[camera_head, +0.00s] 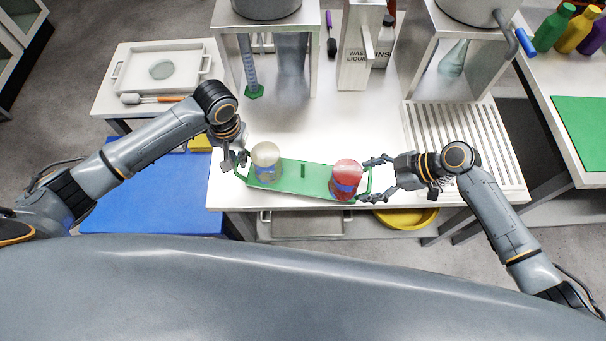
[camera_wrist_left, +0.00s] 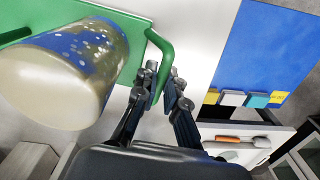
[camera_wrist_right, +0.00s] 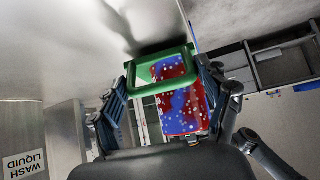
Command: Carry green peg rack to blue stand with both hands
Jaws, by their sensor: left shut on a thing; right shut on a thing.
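The green peg rack (camera_head: 300,178) is near the front edge of the white table, with a handle at each end. A cream and blue cup (camera_head: 266,162) is on its left part and a red and blue cup (camera_head: 345,177) on its right part. My left gripper (camera_head: 238,161) is shut on the left handle, which shows between its fingers in the left wrist view (camera_wrist_left: 158,80). My right gripper (camera_head: 374,178) is shut on the right handle, seen in the right wrist view (camera_wrist_right: 170,92). The blue stand (camera_head: 155,200) is left of the table, partly behind my left arm.
A metal stand (camera_head: 315,65) and a wash liquid box (camera_head: 355,60) are behind the rack. A ribbed drainer (camera_head: 480,140) lies to the right. A yellow bowl (camera_head: 408,218) is under the table edge. A white tray (camera_head: 130,70) stands at the back left.

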